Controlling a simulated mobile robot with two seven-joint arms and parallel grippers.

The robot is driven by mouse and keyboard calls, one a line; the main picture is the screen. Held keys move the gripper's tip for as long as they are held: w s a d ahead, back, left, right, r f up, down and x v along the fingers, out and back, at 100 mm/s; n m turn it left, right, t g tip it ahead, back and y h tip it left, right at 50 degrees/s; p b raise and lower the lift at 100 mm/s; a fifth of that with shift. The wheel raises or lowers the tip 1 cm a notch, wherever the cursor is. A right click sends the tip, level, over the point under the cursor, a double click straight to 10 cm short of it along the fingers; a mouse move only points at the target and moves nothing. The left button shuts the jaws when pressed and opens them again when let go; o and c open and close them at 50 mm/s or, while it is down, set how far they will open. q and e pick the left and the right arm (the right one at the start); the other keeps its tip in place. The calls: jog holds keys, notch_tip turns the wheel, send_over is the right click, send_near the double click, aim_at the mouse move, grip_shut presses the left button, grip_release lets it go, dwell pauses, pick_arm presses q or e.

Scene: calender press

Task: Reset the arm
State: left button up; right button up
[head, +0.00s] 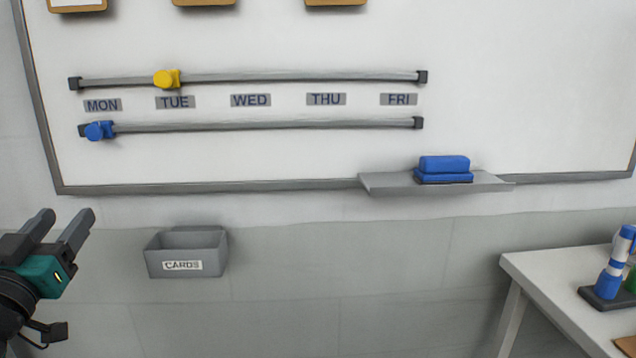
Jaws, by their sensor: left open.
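My left gripper (62,228) is at the lower left in the head view. Its two dark fingers are apart, with nothing between them, and point up toward the whiteboard (520,90). It is below the board's lower frame and to the left of the grey card box. My right gripper is not in view. On the board, a yellow slider (167,79) sits on the upper rail above the TUE label (175,102). A blue slider (99,131) sits near the left end of the lower rail, below the MON label (102,105).
A grey box marked CARDS (187,253) is on the wall below the board. A blue eraser (444,169) lies on the board's ledge (390,184). A white table (560,280) at the right holds a blue-and-white object (615,270). Bare wall lies between box and table.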

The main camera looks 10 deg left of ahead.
pick_arm(q)
jog(key=s+d+f+m+g+h+p, duration=0.1)
jog(key=d+f+g+h, duration=0.2)
jog(key=f, duration=0.9)
jog(key=s+d+f+m+g+p, duration=0.1)
jog(key=d+f+g, duration=0.3)
jog(key=f, duration=0.8)
jog(key=s+d+f+m+g+h, duration=0.1)
jog(key=s+d+f+h, duration=0.1)
jog(key=s+d+f, duration=0.2)
jog(key=s+d+f+m+g+h+p, duration=0.1)
jog(key=s+d+f+m+h, duration=0.1)
jog(key=s+d+f, duration=0.3)
jog(key=d+f, duration=0.4)
jog(key=d, duration=0.5)
jog(key=shift+s+d+f+g, duration=0.15)
jog(key=shift+s+f+g, duration=0.15)
jog(key=shift+f, duration=0.1)
